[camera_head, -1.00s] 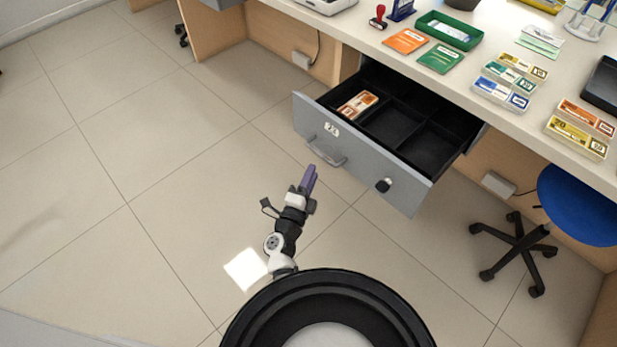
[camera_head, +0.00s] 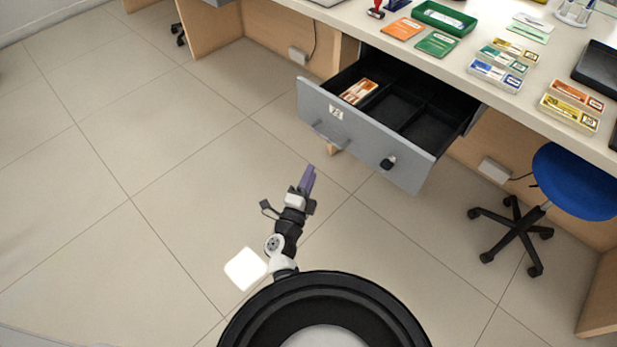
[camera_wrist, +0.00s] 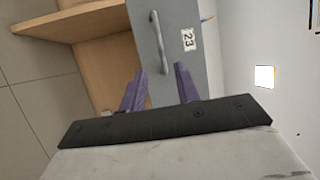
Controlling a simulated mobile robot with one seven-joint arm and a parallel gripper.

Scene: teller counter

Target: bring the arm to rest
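My gripper (camera_head: 308,180) is low in front of the open drawer, near the middle of the head view, with my arm drawn in close to my base. In the wrist view its two purple fingers (camera_wrist: 156,85) stand apart with nothing between them. The grey drawer front (camera_head: 362,135) with its bar handle is beyond the fingertips, apart from them. The handle (camera_wrist: 160,42) and a label reading 23 show in the wrist view.
The drawer holds an orange-banded bundle (camera_head: 358,91) in one compartment; other visible compartments are empty. The counter (camera_head: 480,42) carries a green tray (camera_head: 444,17), cards and several banded bundles. A blue swivel chair (camera_head: 570,185) stands at right. Floor to the left is clear.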

